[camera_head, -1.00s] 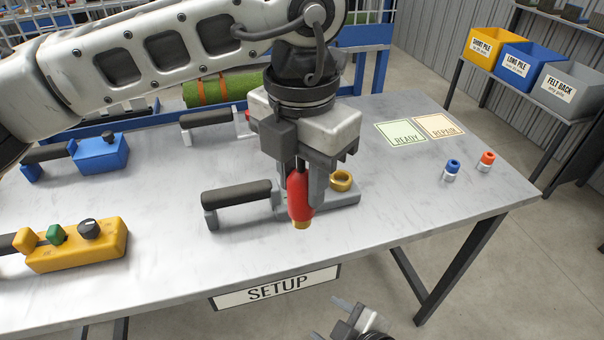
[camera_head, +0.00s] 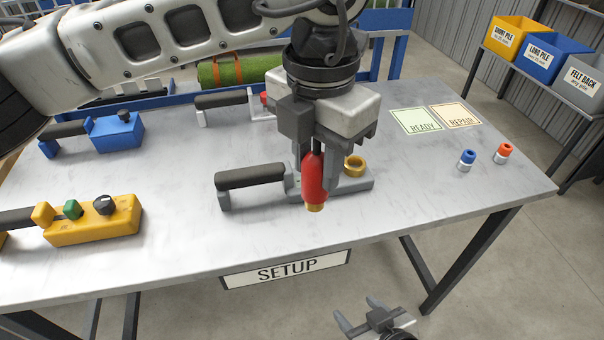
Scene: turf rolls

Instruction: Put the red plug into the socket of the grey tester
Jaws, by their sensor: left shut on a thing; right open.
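The red plug (camera_head: 314,179) is upright with its brass tip down, held by my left gripper (camera_head: 318,168), which is shut on it. The grey tester (camera_head: 290,190) lies on the table with a black handle (camera_head: 249,176) at its left and a brass ring-shaped socket (camera_head: 355,166) at its right. In the picture the plug is left of the ring and in front of the tester, covering part of its body. I cannot tell how high the tip is above the table. My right gripper (camera_head: 360,317) is open and empty at the bottom, in front of the table.
A blue device (camera_head: 119,134), a yellow device (camera_head: 95,222) and another black-handled tool (camera_head: 222,100) lie on the table (camera_head: 420,190). Blue-topped (camera_head: 467,160) and orange-topped (camera_head: 503,153) small parts stand at right, near the READY (camera_head: 415,120) and REPAIR (camera_head: 455,115) mats.

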